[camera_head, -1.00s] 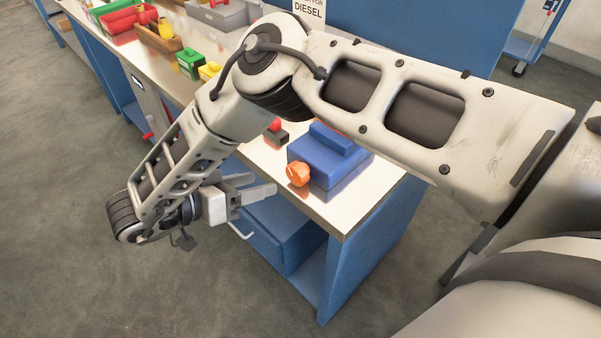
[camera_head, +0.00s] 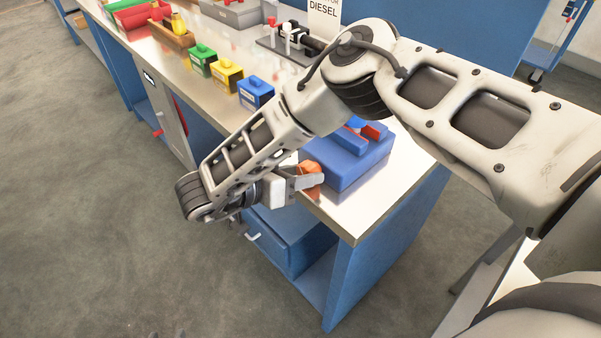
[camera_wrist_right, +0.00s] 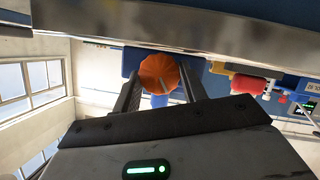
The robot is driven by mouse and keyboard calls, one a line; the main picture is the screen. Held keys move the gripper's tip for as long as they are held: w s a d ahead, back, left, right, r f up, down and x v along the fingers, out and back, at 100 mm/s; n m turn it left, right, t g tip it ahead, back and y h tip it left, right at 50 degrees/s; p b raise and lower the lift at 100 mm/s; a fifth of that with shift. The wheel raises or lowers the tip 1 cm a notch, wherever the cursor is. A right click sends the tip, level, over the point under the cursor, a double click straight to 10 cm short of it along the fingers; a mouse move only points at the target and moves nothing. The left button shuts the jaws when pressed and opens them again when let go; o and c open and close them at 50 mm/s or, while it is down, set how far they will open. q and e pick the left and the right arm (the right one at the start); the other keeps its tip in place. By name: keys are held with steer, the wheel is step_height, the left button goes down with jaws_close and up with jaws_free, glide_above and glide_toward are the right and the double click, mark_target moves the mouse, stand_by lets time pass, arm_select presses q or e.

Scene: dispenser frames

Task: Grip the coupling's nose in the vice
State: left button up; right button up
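The blue vice (camera_head: 350,164) stands at the near end of the bench, with its orange knob (camera_head: 314,178) on the side toward my gripper. A red piece (camera_head: 376,130) shows at the top of the vice by its jaws; I cannot tell whether it is the coupling or its nose. My right gripper (camera_head: 306,183) is at the knob. In the right wrist view, its two fingers stand apart, one on each side of the orange knob (camera_wrist_right: 159,74), close to its rim; firm contact is not clear. My left gripper is not in view.
Small blue (camera_head: 256,92), yellow (camera_head: 227,76) and green (camera_head: 203,59) containers stand along the bench. A black fixture with red and white parts (camera_head: 287,40) is farther back. A red cylinder (camera_wrist_right: 248,84) shows right of the knob in the wrist view. My arm hides part of the bench.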

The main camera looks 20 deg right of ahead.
arm_select(q)
steer(key=shift+s+f, duration=0.15)
steer(key=shift+f, duration=0.05)
arm_select(e)
steer(key=shift+m, duration=0.3)
steer(key=shift+m+t+b, duration=0.35)
steer(key=shift+m+t, duration=0.25)
steer(key=shift+s+d+m+t+y+b, duration=0.15)
steer(key=shift+m+t+y+b, duration=0.25)
steer(key=shift+m+t+b, duration=0.45)
steer(key=shift+m, duration=0.45)
arm_select(q)
steer(key=shift+w+d+f, duration=0.1)
steer(key=shift+w+f, duration=0.1)
steer(key=shift+f, duration=0.25)
steer(key=shift+s+f, duration=0.1)
